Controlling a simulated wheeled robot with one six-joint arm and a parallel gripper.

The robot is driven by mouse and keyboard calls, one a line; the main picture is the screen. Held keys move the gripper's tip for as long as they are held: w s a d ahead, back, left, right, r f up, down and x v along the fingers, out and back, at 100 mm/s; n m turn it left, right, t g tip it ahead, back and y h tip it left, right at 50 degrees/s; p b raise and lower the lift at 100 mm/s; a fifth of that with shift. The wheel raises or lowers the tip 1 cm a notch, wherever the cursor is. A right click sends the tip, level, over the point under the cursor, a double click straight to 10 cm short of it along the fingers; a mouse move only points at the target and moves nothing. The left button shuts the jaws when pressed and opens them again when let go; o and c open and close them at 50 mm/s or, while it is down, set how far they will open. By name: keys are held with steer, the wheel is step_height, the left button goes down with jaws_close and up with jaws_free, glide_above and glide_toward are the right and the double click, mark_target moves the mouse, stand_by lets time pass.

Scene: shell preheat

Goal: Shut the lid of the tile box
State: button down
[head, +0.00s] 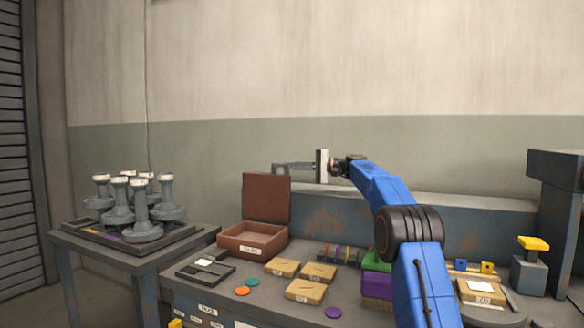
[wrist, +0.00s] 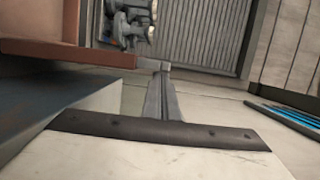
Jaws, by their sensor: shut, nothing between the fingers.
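The tile box (head: 252,241) is a red-brown box with a white label on its front, at the back left of the workbench in the head view. Its lid (head: 266,198) stands upright, open, along the back edge. My gripper (head: 279,169) is shut and empty, up at the top edge of the lid, seemingly behind or level with it. In the wrist view my shut gripper (wrist: 163,68) points towards a red-brown edge, likely the lid (wrist: 80,53). Whether the fingertips touch the lid I cannot tell.
Several tan tiles (head: 305,290), a dark tray (head: 205,270) and coloured discs (head: 242,290) lie in front of the box. Purple and green blocks (head: 376,284) stand under my arm. A side table (head: 135,255) at left holds several grey shell-like stands (head: 143,222).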

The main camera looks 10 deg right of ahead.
steer(key=shift+s+a+r+n, duration=0.1)
steer(key=shift+s+a+n, duration=0.2)
steer(key=shift+s+a, duration=0.25)
steer(key=s+a+f+n+h, duration=0.1)
steer(key=s+a+f+n, duration=0.1)
steer(key=s+a+n, duration=0.4)
steer(key=s+a+f+n+h, duration=0.1)
steer(key=s+a+f, duration=0.2)
steer(key=s, duration=0.4)
steer(key=s+a+f+n+h, duration=0.1)
steer(key=s+a+f+n, duration=0.1)
steer(key=f, duration=0.6)
steer(key=s+a+f+n+t, duration=0.1)
steer(key=s+a+f+n, duration=0.2)
steer(key=s+f, duration=0.2)
steer(key=shift+s+a+f+h, duration=0.25)
steer(key=shift+f+h, duration=0.15)
steer(key=shift+f, duration=1.05)
